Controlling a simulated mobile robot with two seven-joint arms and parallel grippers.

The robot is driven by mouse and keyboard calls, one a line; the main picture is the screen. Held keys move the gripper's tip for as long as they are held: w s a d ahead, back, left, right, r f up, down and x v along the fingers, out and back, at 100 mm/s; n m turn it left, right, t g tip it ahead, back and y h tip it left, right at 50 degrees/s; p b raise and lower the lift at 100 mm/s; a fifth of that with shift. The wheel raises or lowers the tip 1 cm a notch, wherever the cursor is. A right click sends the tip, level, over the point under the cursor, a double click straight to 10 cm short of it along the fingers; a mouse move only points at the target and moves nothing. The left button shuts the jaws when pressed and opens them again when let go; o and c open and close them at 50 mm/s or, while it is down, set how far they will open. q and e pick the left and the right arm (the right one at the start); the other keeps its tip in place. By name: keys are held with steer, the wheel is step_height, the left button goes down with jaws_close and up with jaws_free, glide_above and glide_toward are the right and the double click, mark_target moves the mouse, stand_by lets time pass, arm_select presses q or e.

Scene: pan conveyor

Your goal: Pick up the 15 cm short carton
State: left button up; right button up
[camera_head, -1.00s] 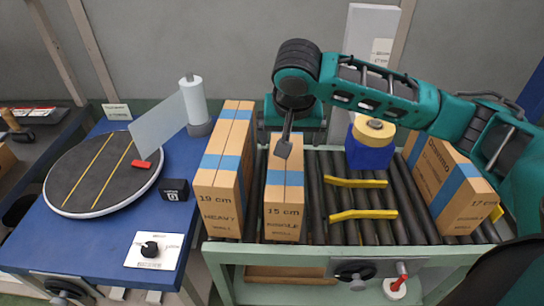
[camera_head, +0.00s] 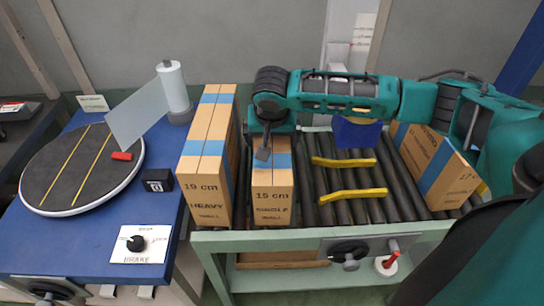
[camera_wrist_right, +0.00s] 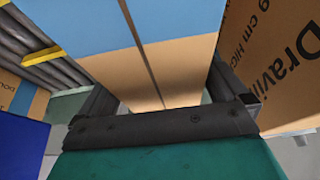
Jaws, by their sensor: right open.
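The 15 cm carton (camera_head: 272,195) is a tan box with a blue band, standing on the roller conveyor just right of the taller 19 cm carton (camera_head: 206,180). My right gripper (camera_head: 266,150) points down at its top, and part of the carton's far side is hidden behind it. In the right wrist view the carton's tan and blue surface (camera_wrist_right: 160,55) fills the gap between the open fingers. The 19 cm carton's lettered side (camera_wrist_right: 280,50) is close beside the right-hand finger there. I cannot tell whether either finger touches the carton. My left gripper is out of view.
Two yellow bars (camera_head: 352,194) lie on the rollers (camera_head: 330,215) right of the carton. A blue table with a round turntable (camera_head: 75,170) is left.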

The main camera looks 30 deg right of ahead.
steer(key=shift+w+d+f, duration=0.15)
steer(key=shift+w+f, duration=0.05)
steer(key=shift+f, duration=0.35)
steer(key=c, duration=1.2)
steer(key=shift+r, duration=0.1)
steer(key=shift+c, duration=0.5)
